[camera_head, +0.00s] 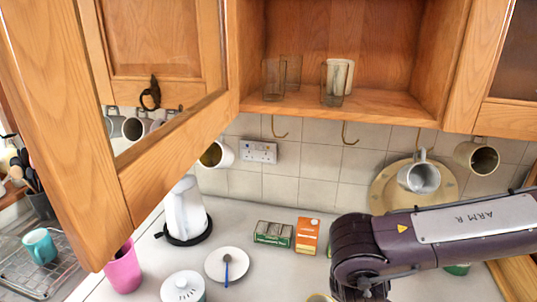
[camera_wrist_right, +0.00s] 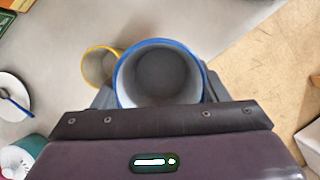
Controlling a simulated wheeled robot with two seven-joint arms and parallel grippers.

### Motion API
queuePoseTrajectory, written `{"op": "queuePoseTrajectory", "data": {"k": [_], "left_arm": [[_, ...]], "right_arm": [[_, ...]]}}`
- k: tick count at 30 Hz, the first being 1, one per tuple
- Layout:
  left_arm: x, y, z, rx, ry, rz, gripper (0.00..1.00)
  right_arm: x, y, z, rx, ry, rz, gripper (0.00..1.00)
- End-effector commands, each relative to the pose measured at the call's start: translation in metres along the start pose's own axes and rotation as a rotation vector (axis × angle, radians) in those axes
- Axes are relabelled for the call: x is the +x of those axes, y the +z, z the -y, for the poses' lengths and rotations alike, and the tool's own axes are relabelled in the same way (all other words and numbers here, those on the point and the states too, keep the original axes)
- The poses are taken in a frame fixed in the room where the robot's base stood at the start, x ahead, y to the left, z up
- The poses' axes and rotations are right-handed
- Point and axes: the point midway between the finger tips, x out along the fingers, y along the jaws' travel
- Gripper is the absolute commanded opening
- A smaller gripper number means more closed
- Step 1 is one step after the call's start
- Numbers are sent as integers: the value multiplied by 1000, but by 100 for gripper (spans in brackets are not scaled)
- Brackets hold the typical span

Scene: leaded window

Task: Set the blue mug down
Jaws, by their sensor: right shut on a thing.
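The blue-rimmed mug (camera_wrist_right: 160,75) shows from above in the right wrist view. It looks empty inside and its outer wall is mostly hidden. My right gripper (camera_wrist_right: 160,97) is shut on this mug, with a grey finger visible at either side. In the head view my right arm comes in from the right and bends down past the bottom edge, so its gripper and the blue mug are out of sight there. I cannot tell whether the mug's base touches the counter (camera_wrist_right: 225,35). My left gripper is not in view.
A yellow-rimmed mug (camera_wrist_right: 100,66) stands close to the left of the blue one. A saucer with a blue spoon (camera_head: 228,264), a white kettle (camera_head: 185,212), tea boxes (camera_head: 306,236) and a pink cup (camera_head: 123,270) stand further left. A cabinet door (camera_head: 60,110) hangs open. A wooden board (camera_wrist_right: 265,85) lies right.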

Motion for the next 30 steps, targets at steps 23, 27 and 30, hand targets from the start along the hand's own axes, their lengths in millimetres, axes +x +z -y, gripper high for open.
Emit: {"op": "queuePoseTrajectory", "data": {"k": [23,27,30], "left_arm": [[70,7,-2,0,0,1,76],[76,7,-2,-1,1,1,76],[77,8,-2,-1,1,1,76]], "right_arm": [[50,-63,26,1822,-765,-11,36],[54,-59,32,2030,-849,-10,36],[54,-56,34,2105,-879,-8,36]]}}
